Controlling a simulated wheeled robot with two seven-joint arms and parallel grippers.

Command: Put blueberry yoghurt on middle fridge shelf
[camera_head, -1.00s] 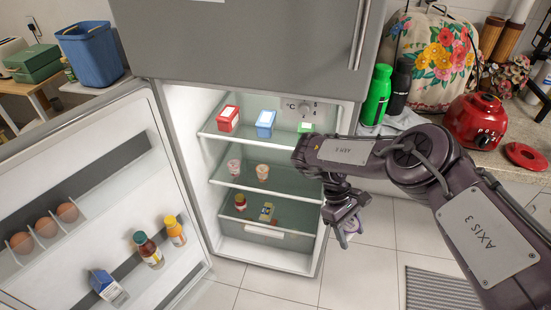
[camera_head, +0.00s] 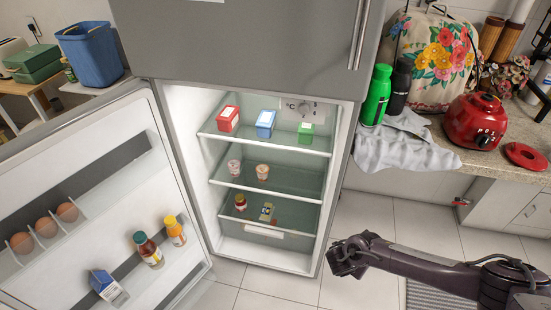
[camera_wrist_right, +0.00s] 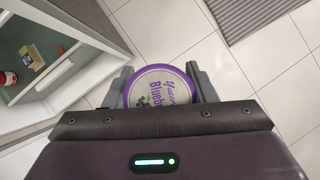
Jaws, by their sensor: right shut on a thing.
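The blueberry yoghurt (camera_wrist_right: 163,88) is a round tub with a purple-rimmed white lid. In the right wrist view it sits between the two fingers of my right gripper (camera_wrist_right: 160,70), which is shut on it. In the head view my right wrist hides the tub, in front of the fridge (camera_head: 268,258) and to its lower right. The fridge door is open. The middle shelf (camera_head: 300,184) holds two small cups (camera_head: 234,168) (camera_head: 262,172) toward its left; its right part is bare. My left gripper is not in view.
The top shelf (camera_head: 215,136) holds red, blue and green boxes. The lower level has a jar (camera_head: 240,202) and a yellow packet (camera_head: 267,211). The open door (camera_head: 95,190) with eggs and bottles stands left. A counter with a cloth (camera_head: 405,145) is right.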

